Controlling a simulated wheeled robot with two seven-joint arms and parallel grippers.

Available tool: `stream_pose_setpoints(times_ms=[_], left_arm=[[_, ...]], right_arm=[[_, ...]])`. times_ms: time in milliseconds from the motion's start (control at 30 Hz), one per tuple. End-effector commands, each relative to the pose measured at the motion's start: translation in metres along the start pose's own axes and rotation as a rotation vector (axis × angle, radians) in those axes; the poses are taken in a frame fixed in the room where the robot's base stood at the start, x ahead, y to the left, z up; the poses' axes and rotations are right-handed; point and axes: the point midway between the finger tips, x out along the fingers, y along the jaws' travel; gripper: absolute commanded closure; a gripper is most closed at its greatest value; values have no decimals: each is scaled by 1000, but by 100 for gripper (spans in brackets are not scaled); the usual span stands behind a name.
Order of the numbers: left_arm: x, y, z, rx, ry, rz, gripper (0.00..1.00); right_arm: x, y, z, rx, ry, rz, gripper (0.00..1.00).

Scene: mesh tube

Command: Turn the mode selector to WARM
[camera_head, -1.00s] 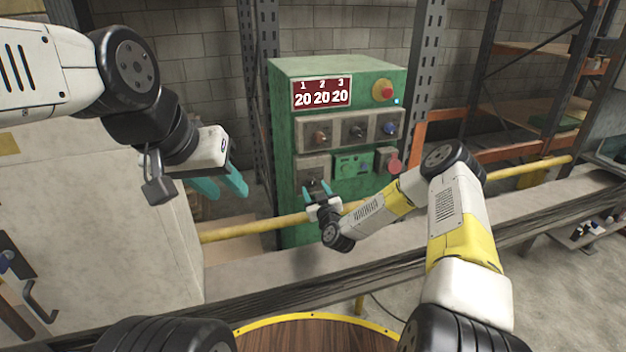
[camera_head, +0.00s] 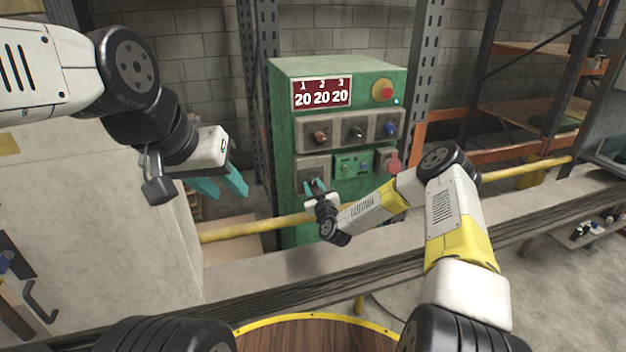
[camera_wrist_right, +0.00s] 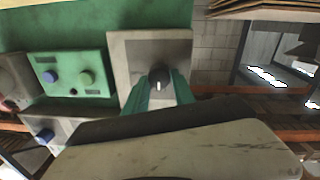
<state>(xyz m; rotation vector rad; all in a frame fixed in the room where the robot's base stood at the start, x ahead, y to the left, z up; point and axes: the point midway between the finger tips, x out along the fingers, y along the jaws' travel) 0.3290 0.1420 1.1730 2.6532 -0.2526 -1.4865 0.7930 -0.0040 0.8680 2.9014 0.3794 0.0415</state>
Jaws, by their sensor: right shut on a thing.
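The mode selector appears to be the dark knob (camera_wrist_right: 158,79) on a grey square plate (camera_wrist_right: 122,50), with a pale mark on its face. No position labels can be read. The plate also shows low on the left of the green cabinet (camera_head: 281,150) in the head view (camera_head: 313,163). My right gripper (camera_head: 314,184) is at this plate, its teal fingers shut on the knob, one on each side in the right wrist view. The fingers partly hide the knob in the head view. My left gripper (camera_head: 222,184) is open and empty, left of the cabinet.
The cabinet has a display (camera_head: 321,93) reading 20 20 20, a red button (camera_head: 384,91), a row of three knobs above, and a small green panel (camera_head: 353,165) beside the selector plate. A yellow rail (camera_head: 260,227) and a grey ledge (camera_head: 260,268) run in front.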

Motion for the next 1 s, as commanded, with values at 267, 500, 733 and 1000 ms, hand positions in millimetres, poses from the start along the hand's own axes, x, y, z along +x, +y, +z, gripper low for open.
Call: stream_pose_setpoints(times_ms=[267, 500, 733, 1000], left_arm=[[0, 0, 0, 0, 0, 0, 64], [0, 0, 0, 0, 0, 0, 64], [0, 0, 0, 0, 0, 0, 64], [0, 0, 0, 0, 0, 0, 64]], right_arm=[[0, 1, 0, 98, -5, 0, 100], [0, 2, 0, 284, -17, -2, 100], [0, 2, 1, 479, -27, -4, 100], [0, 3, 1, 660, -37, -6, 100]])
